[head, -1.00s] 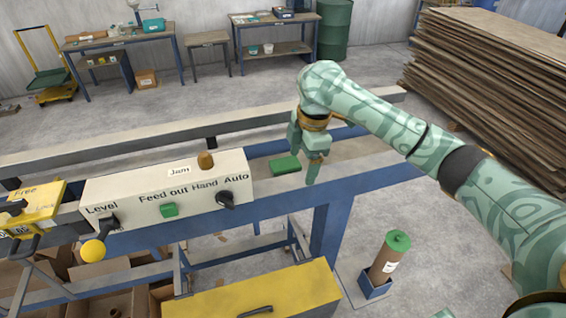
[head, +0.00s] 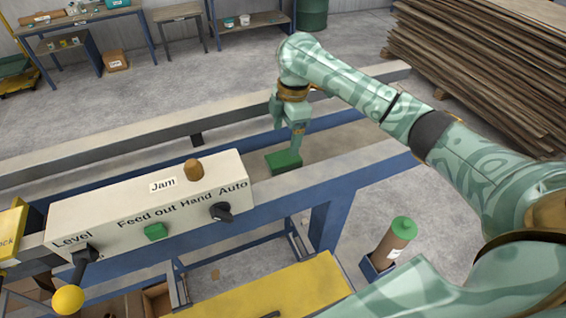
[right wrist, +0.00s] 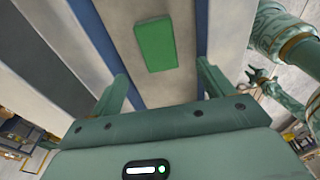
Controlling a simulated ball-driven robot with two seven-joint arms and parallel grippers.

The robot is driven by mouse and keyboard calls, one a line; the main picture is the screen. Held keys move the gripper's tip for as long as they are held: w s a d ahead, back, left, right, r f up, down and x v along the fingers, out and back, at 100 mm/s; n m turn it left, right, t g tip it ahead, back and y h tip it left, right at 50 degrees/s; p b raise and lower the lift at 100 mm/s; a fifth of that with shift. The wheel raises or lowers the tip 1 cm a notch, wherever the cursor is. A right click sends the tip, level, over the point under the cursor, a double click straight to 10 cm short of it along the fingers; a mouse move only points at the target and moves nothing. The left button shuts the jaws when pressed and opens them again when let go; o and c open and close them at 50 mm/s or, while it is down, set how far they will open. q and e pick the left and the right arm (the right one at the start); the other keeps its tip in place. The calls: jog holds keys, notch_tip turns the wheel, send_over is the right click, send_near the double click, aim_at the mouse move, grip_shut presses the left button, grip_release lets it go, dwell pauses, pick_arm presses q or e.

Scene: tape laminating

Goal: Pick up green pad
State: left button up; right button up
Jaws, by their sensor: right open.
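The green pad (head: 284,162) is a flat rectangular block lying on the grey bed (head: 345,143) of the machine, just past the right end of the white control box. In the right wrist view the whole green pad (right wrist: 156,45) shows ahead of the fingertips, between two blue strips. My right gripper (head: 287,138) points down over the pad, open and empty. Its two fingers (right wrist: 165,80) stand wide apart in the right wrist view, with the pad beyond them. A green gripper-like shape, perhaps my left one, shows small at that view's right edge; its jaws are unclear.
The white control box (head: 130,212) has a brown knob (head: 194,169), a green button (head: 156,231) and a black switch (head: 221,212). A blue rail (head: 340,185) borders the bed in front. A green-topped roll (head: 396,240) stands at the right. Stacked boards (head: 480,70) lie behind.

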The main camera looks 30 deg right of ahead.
aim_at(284, 157)
jog(key=shift+w+a+f, duration=0.1)
jog(key=shift+w+f, duration=0.05)
jog(key=shift+f, duration=1.35)
notch_tip(284, 157, down, 4)
jog(key=shift+r+b, duration=0.1)
jog(key=shift+b, duration=0.65)
jog(key=shift+a+f, duration=0.1)
jog(key=shift+f, duration=0.45)
pick_arm(q)
jog(key=shift+w+d+f, duration=0.1)
jog(key=shift+w+f, duration=0.6)
jog(key=shift+f, duration=0.15)
pick_arm(e)
jog(key=shift+r, duration=0.1)
pick_arm(q)
jog(key=shift+s, duration=0.15)
pick_arm(e)
jog(key=c, duration=1.1)
